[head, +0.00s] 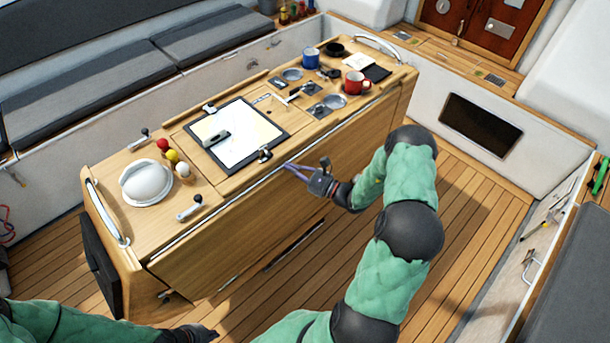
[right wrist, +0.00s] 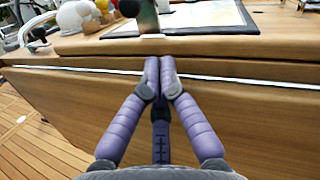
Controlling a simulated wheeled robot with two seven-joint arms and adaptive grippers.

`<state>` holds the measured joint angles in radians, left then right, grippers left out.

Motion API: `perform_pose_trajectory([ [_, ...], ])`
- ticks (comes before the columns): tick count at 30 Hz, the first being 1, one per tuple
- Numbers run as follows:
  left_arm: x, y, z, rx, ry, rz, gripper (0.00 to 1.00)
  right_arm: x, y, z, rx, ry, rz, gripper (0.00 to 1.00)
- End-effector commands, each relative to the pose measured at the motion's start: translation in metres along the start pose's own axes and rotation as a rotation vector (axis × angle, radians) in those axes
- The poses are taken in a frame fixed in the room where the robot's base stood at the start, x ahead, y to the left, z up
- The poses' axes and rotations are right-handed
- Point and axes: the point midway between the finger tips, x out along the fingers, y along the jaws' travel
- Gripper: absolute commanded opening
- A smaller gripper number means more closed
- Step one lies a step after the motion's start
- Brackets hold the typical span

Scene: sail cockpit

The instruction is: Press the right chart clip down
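The chart (head: 240,135) lies on a dark-edged board (head: 275,128) on the wooden cockpit table. One dark chart clip (head: 265,155) stands at the board's near right edge; another clip (head: 209,108) is at its far left edge. In the right wrist view a dark upright part, apparently the near clip (right wrist: 147,14), rises just beyond my fingertips. My right gripper (head: 288,165) has its purple fingers together and empty (right wrist: 158,64), in front of the table's side, just below the top edge. My left gripper (head: 195,334) is at the bottom edge, its fingers unclear.
A grey-and-white block (head: 215,138) lies on the chart. A white dome (head: 146,182), coloured balls (head: 172,155) and a metal lever (head: 189,208) are to the left. A red mug (head: 354,83) and blue mug (head: 311,59) stand to the right. The floor beside the table is clear.

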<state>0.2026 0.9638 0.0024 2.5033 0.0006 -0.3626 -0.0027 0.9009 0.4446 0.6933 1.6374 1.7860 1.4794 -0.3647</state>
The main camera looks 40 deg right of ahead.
Motion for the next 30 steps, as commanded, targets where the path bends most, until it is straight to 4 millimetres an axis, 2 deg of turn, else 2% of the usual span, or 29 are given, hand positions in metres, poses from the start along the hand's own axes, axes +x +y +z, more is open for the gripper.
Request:
perform_pose_trajectory([
  [3, -0.001, 0.000, 0.000, 0.000, 0.000, 0.000, 0.00, 0.014, 0.000, 0.014, -0.001, -0.002, 0.002, 0.00],
  [9, -0.002, 0.001, 0.000, 0.000, 0.000, 0.000, 0.00, 0.026, 0.000, 0.026, 0.000, -0.001, 0.001, 0.00],
  [23, -0.002, 0.001, 0.000, 0.000, 0.000, 0.000, 0.00, 0.028, 0.000, 0.029, 0.000, 0.002, 0.001, 0.00],
  [30, -0.011, 0.004, 0.000, 0.000, 0.000, 0.000, 0.00, 0.025, -0.010, 0.030, 0.012, 0.039, 0.013, 0.00],
])
